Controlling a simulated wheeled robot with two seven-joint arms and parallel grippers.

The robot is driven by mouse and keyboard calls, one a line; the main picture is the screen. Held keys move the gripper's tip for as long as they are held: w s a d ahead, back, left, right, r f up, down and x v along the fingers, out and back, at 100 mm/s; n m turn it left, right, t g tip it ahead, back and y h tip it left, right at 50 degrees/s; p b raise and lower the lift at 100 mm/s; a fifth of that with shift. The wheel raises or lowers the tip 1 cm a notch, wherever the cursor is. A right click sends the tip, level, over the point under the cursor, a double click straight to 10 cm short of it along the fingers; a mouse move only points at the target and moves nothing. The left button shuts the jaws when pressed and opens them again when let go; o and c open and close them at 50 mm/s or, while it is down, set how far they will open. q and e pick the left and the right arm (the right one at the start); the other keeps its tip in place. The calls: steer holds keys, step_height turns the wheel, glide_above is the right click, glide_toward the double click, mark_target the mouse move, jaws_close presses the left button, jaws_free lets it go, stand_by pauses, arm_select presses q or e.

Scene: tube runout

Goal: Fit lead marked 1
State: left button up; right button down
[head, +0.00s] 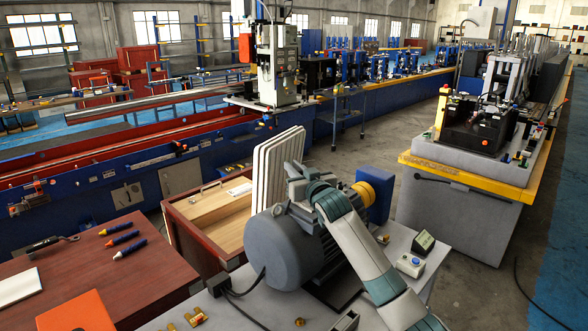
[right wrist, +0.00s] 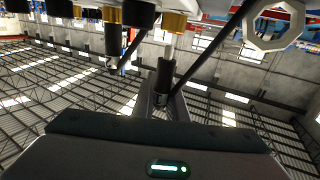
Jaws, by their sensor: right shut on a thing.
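In the head view my right arm reaches over a grey electric motor (head: 285,245) on the bench. My right gripper (head: 297,172) is at the motor's upper far side, small and partly hidden by my own wrist. In the right wrist view my right gripper (right wrist: 145,65) is shut on what looks like a black lead (right wrist: 222,45) running diagonally. Brass-coloured ends (right wrist: 173,22) show along the top. I cannot read a mark on any lead. A black cable (head: 243,290) leaves the motor's near side, and brass pieces (head: 196,317) lie on the bench. My left gripper is out of view.
White upright panels (head: 275,165) stand behind the motor. A small meter (head: 423,243) and a button box (head: 411,265) stand on the right of the bench.

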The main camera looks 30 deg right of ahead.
steer(key=shift+f+b, duration=0.55)
steer(key=shift+f, duration=0.65)
stand_by(0.6)
steer(key=c, duration=1.7)
jaws_free()
steer(key=shift+s+f+b, duration=0.1)
steer(key=shift+s+b, duration=0.3)
steer(key=shift+s, duration=0.45)
steer(key=s+b, duration=0.1)
steer(key=s, duration=0.4)
steer(key=s+b, duration=0.2)
steer(key=s, duration=0.3)
steer(key=s+a+b, duration=0.1)
steer(key=s+b, duration=0.1)
steer(key=s, duration=0.3)
steer(key=shift+s, duration=0.35)
